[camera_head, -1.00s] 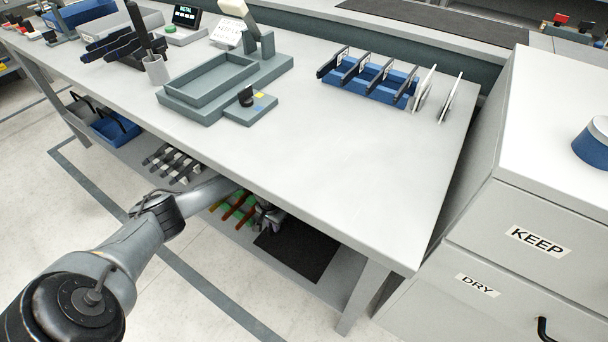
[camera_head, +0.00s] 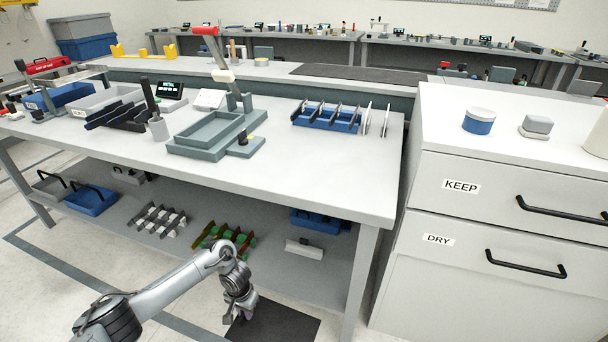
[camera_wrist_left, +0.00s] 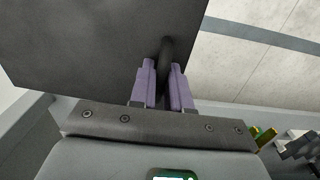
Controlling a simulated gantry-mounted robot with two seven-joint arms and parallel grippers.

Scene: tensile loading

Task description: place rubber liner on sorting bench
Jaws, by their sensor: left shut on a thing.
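The rubber liner is a flat black sheet (camera_head: 278,322), in front of the bench's lower shelf at the bottom of the head view. My left gripper (camera_head: 238,306) is at its left edge. In the left wrist view, the purple fingers (camera_wrist_left: 162,88) are shut on a dark loop (camera_wrist_left: 167,62) at the liner, and the grey-black sheet (camera_wrist_left: 90,45) extends beyond them. The sorting bench appears to be the long table with a pale top (camera_head: 330,180), above and behind the gripper. My right gripper is not in view.
On the bench stand a blue rack (camera_head: 325,121), a grey-green tray (camera_head: 205,140) and black racks (camera_head: 118,117). The front right of the top is clear. A white drawer cabinet (camera_head: 480,235) stands to the right. The lower shelf (camera_head: 270,262) holds several racks and bins.

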